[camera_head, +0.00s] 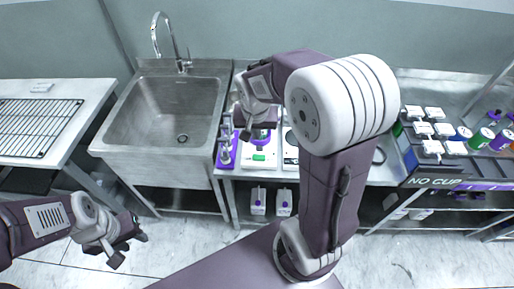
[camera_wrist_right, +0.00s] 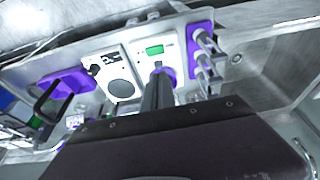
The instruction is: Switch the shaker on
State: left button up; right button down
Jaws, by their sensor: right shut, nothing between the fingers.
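A white device with a green display (camera_head: 262,157) stands on the bench right of the sink. I take it as the likely shaker, though its label is unreadable. In the right wrist view its green display (camera_wrist_right: 154,50) shows above a round purple part (camera_wrist_right: 163,72). My right gripper (camera_head: 252,134) is over this device. In the right wrist view its closed fingers (camera_wrist_right: 158,92) point at the purple part and hide some of it; I cannot tell if they touch. They hold nothing. My left gripper (camera_head: 130,248) is at lower left, fingers apart and empty, away from the bench.
A purple rack (camera_head: 227,152) with grey-capped pieces stands close beside the device. A second white device with a dark disc (camera_wrist_right: 121,88) is on its other side. The steel sink (camera_head: 160,105) lies to the left. White-capped containers (camera_head: 425,130) stand at the right.

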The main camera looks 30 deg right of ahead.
aim_at(256, 156)
jog(key=x, duration=0.4)
jog(key=b+x, duration=0.1)
jog(key=x, duration=0.3)
jog(key=s+x, duration=0.1)
jog(key=x, duration=0.4)
jog(key=shift+a+f+b, duration=0.2)
jog(key=shift+f+b, duration=0.05)
jog(key=shift+b, duration=0.05)
jog(key=shift+f, duration=0.4)
jog(key=shift+w+a+f+b, duration=0.1)
jog(key=shift+f+b, duration=0.25)
jog(key=shift+b, duration=0.3)
jog(key=shift+a+r, duration=0.1)
jog(key=shift+r, duration=0.1)
